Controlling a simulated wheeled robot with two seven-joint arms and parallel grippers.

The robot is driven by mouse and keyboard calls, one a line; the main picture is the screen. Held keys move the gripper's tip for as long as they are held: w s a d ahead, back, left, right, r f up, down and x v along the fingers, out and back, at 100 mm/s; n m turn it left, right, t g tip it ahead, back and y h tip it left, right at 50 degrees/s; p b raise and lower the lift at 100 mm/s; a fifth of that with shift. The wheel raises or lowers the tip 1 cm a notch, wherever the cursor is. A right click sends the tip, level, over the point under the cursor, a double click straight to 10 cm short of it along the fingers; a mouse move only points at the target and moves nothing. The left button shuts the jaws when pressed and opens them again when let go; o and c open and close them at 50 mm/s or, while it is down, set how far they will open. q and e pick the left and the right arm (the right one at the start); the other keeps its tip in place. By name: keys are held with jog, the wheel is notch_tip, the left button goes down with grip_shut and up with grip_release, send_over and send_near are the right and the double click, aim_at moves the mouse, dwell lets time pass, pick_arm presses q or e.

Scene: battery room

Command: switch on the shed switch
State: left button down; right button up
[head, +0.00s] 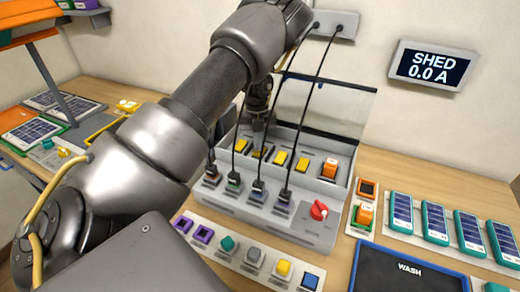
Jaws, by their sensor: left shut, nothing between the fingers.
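A grey switch box (255,208) with a raised clear lid (325,105) stands on the bench against the wall. Inside is a row of yellow switches (281,158), with an orange switch (329,167) at the right end. Several black plugs on cables sit along its front, beside a red rotary knob (319,210). I cannot read which one is the shed switch. The wall display (432,66) reads SHED 0.0 A. My left gripper (258,142) points down over the left yellow switches, shut and empty; I cannot tell if it touches one. My left arm hides the box's left part. My right gripper is not in view.
A strip of coloured buttons (254,256) lies in front of the box. A dark WASH tray (400,272), orange switches (365,214) and several teal battery packs (436,222) lie to the right. Cables hang from a wall socket (333,24) into the box. Solar-panel cards and a shelf are left.

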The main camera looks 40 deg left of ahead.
pick_arm(q)
jog(key=shift+f+b, duration=0.4)
jog(key=shift+f, duration=0.35)
dwell(0.4)
jog(key=shift+r+p, duration=2.7)
jog(key=shift+r, duration=0.8)
jog(key=shift+r, duration=0.1)
